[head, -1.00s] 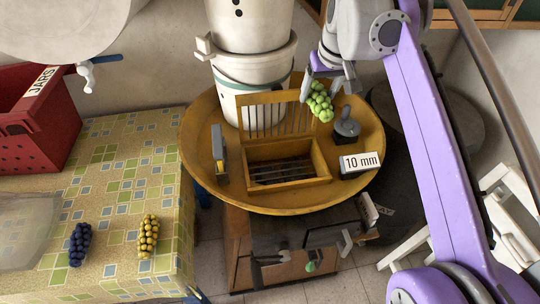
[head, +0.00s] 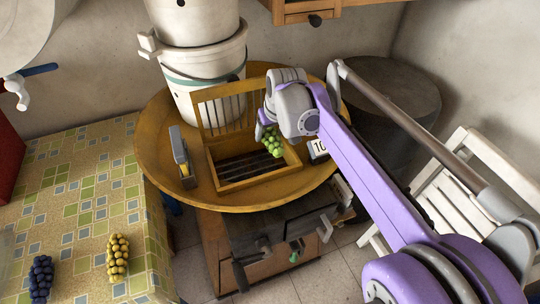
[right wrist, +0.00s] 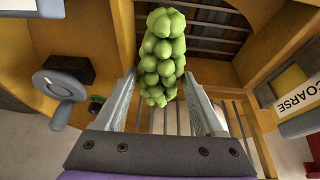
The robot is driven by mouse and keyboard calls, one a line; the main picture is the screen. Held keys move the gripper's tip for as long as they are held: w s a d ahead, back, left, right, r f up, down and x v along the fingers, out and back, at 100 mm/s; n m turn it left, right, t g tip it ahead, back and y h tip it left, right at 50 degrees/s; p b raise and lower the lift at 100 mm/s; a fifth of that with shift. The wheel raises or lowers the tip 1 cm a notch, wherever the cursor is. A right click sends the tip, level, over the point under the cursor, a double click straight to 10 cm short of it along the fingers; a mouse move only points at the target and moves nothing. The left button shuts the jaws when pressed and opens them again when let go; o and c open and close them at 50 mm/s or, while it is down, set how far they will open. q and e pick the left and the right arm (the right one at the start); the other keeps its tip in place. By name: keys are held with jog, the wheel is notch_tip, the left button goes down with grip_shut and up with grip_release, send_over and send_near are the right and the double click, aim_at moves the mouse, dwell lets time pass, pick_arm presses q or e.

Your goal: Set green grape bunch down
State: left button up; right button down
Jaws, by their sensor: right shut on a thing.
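The green grape bunch (head: 272,140) hangs from my right gripper (head: 264,120), at the right side of a wooden box (head: 240,185) with a dark barred floor. In the right wrist view the bunch (right wrist: 162,50) is between the two fingers of the gripper (right wrist: 160,88), with the bars behind its upper end. I cannot tell its exact height over the box. The box's slatted lid (head: 221,108) stands open at the back. My arm hides part of the box's right and back side. My left gripper is not in view.
The box stands on a round wooden table (head: 155,150). A block labelled COARSE (right wrist: 296,95) is left of the box in the head view; a white "10" label (head: 318,148) is right. White buckets (head: 205,75) stand behind. Blue grapes (head: 40,278) and yellow grapes (head: 117,258) lie on the tiled table.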

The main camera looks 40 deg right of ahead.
aim_at(275, 141)
notch_tip(275, 141, down, 9)
jog(key=shift+f+b, duration=0.1)
jog(key=shift+b, duration=0.4)
jog(key=shift+f, duration=0.1)
jog(key=shift+c, duration=1.4)
grip_release()
jog(key=shift+r, duration=0.3)
jog(key=p+v, duration=0.1)
jog(key=v, duration=1)
jog(key=shift+s+a+r, duration=0.1)
jog(key=shift+s+r, duration=0.15)
jog(key=shift+s, duration=0.05)
